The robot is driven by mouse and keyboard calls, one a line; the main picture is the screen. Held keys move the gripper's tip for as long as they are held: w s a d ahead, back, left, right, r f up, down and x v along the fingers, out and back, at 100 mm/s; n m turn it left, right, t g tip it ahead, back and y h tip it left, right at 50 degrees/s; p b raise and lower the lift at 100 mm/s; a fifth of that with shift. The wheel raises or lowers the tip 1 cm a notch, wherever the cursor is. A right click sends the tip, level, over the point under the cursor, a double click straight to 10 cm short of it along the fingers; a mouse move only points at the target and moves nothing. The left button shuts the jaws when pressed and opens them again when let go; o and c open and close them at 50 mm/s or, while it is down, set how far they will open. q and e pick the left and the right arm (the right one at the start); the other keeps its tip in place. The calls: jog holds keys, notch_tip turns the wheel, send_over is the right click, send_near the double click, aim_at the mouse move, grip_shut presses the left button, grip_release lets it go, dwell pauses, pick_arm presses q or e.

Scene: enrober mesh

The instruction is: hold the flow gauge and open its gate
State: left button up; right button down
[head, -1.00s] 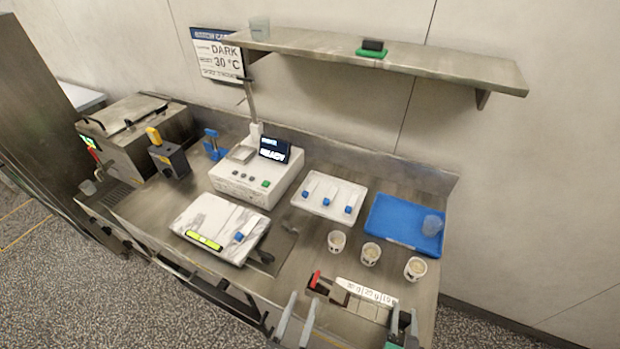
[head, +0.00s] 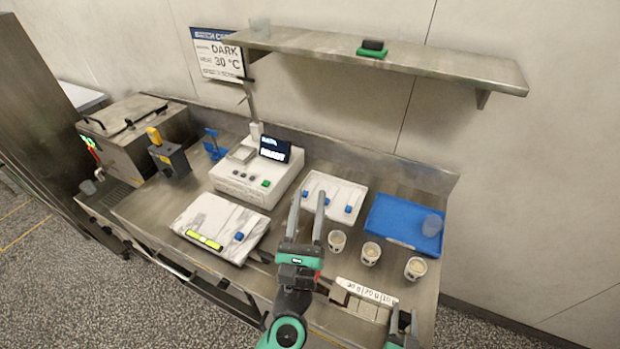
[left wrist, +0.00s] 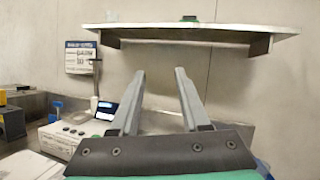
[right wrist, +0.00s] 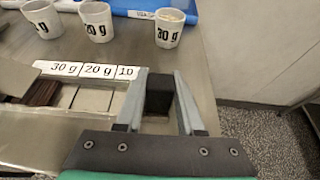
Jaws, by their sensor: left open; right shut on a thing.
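The flow gauge (head: 366,291), a long channel with a white strip reading 30 g, 20 g, 10, lies at the front right of the bench. In the right wrist view (right wrist: 87,70) its left part holds dark brown chocolate. My right gripper (right wrist: 158,92) is shut on a black block (right wrist: 159,90) at the gauge's right end; it shows at the bottom edge of the head view (head: 402,322). My left gripper (head: 307,203) is open and empty above the bench, left of the gauge.
Several white cups (head: 371,253) stand just behind the gauge. Behind them are a blue tray (head: 385,232) and a white tray with blue-handled tools (head: 323,181). A white machine with a screen (head: 240,187) and a marble slab (head: 207,218) are to the left. A steel shelf (head: 400,66) overhangs the back.

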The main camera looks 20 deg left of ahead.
pick_arm(q)
jog(key=shift+t, duration=0.4)
jog(key=r, duration=0.1)
jog(key=w+r, duration=0.1)
jog(key=r, duration=0.1)
jog(key=w+r, duration=0.1)
jog(key=shift+a+r, duration=0.25)
jog(key=shift+a, duration=0.1)
pick_arm(e)
jog(key=shift+c, duration=2.2)
grip_release()
jog(key=v, duration=1.2)
jog(key=shift+r, duration=0.1)
